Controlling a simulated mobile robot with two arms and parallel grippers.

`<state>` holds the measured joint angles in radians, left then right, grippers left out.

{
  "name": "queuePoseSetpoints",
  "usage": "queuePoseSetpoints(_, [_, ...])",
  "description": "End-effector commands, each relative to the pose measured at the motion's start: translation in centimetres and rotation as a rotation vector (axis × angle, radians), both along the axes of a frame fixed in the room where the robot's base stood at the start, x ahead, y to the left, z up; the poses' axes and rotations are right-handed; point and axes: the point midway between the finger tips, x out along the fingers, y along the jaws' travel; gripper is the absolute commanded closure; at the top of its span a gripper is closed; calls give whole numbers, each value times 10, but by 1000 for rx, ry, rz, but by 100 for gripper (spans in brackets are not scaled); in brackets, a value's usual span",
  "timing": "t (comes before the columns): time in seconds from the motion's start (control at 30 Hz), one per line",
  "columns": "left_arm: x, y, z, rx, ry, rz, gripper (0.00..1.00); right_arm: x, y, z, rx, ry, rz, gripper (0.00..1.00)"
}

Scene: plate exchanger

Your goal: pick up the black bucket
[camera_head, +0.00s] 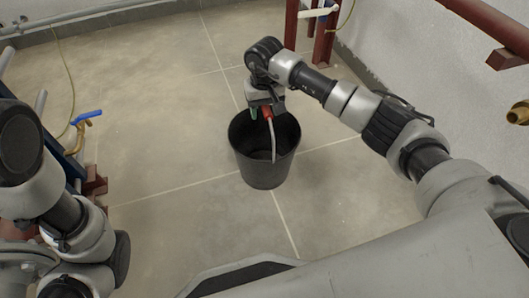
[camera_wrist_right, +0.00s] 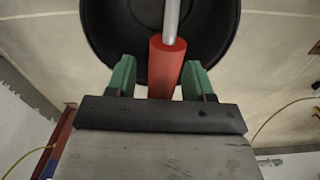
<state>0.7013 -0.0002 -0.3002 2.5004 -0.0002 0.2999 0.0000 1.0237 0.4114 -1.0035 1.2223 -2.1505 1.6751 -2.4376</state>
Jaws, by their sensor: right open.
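The black bucket (camera_head: 262,170) stands upright on the tiled floor in the middle of the head view. Its metal bail (camera_head: 272,142) stands up and carries a red grip (camera_head: 266,113). My right gripper (camera_head: 260,108) is above the bucket at the red grip. In the right wrist view, the green fingers of my right gripper (camera_wrist_right: 159,76) are apart, one on each side of the red grip (camera_wrist_right: 167,68), with gaps between.
A blue-handled valve (camera_head: 87,117) and red-brown supports (camera_head: 95,185) are at the left. A red frame (camera_head: 325,40) stands behind my right arm, near the wall. A red-brown beam (camera_head: 490,25) is at upper right. Open floor (camera_head: 160,90) surrounds the bucket.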

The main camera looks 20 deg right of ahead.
Motion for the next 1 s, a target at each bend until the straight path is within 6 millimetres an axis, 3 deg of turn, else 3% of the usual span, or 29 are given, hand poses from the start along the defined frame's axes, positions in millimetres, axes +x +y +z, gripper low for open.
queuePoseSetpoints(0.73, [0,0,-3,1,0,0,57,0,0,-5,0,-1,0,48])
queuePoseSetpoints(0.77, [0,0,-3,1,0,-1,57,0,0,-5,0,-1,0,49])
queuePoseSetpoints(1.0, [0,0,-3,1,0,0,57,0,0,-5,0,0,0,86])
